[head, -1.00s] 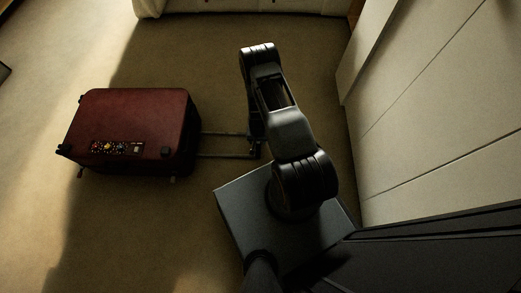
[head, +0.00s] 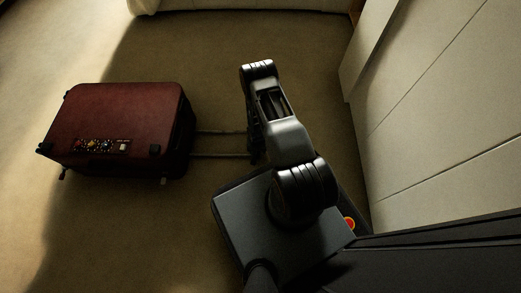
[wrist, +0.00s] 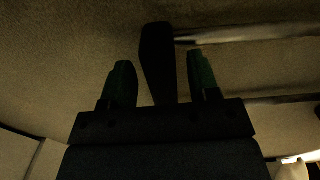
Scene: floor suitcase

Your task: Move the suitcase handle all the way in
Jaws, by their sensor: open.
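In the wrist view, the dark grip bar of the handle (wrist: 156,45) lies between the two fingers of my gripper (wrist: 159,62), with gaps visible on both sides. My gripper is open around the bar and not closed on it. The pale rods run right from the bar. In the head view my arm mostly hides the gripper.
A pale cabinet wall (head: 440,110) stands to the right, and a light piece of furniture (head: 240,5) lies along the far edge. The carpet (head: 90,235) around the suitcase is clear.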

